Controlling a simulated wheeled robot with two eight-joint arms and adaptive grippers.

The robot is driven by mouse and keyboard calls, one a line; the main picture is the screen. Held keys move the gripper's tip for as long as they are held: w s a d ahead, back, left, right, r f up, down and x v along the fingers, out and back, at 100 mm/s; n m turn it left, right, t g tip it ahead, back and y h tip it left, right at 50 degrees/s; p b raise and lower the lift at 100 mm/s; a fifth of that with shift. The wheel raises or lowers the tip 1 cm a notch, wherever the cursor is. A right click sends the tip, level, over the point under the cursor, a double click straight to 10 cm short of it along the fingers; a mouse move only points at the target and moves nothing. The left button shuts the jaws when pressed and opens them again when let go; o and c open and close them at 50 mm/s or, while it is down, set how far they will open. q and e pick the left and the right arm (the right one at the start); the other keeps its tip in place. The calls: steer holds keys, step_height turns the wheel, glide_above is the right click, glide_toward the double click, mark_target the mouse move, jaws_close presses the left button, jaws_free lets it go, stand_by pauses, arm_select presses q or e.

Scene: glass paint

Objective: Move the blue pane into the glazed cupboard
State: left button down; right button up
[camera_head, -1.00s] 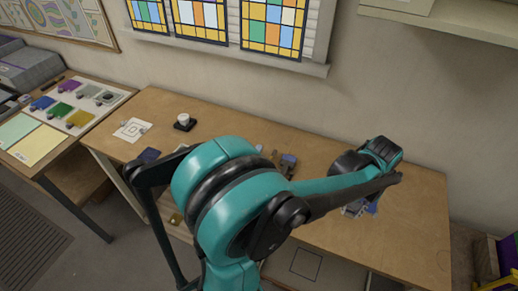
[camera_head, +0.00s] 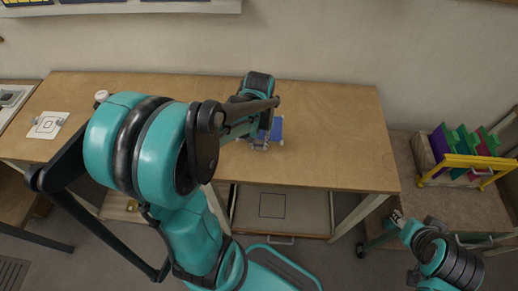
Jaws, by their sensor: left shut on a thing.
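The blue pane (camera_head: 276,129) is over the wooden workbench (camera_head: 325,130), partly hidden by my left gripper (camera_head: 262,143). My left gripper is shut on the pane; whether the pane touches the bench top is unclear. My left arm covers much of the bench's left half. My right gripper (camera_head: 397,216) is low at the right, beyond the bench's right end and away from the pane; its fingers are too small to read. I cannot make out a glazed cupboard in this view.
A rack with a yellow frame (camera_head: 470,160) holds green, purple and red panes on a low surface at the right. A drawer (camera_head: 300,215) with a square outline sits under the bench. A white marked sheet (camera_head: 47,125) lies at left. The bench's right part is clear.

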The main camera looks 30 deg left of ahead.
arm_select(q)
step_height(320, 180, down, 4)
steer(key=shift+r+b, duration=0.15)
steer(key=shift+b, duration=0.6)
steer(key=c, duration=1.3)
jaws_free()
steer(key=shift+c, duration=0.2)
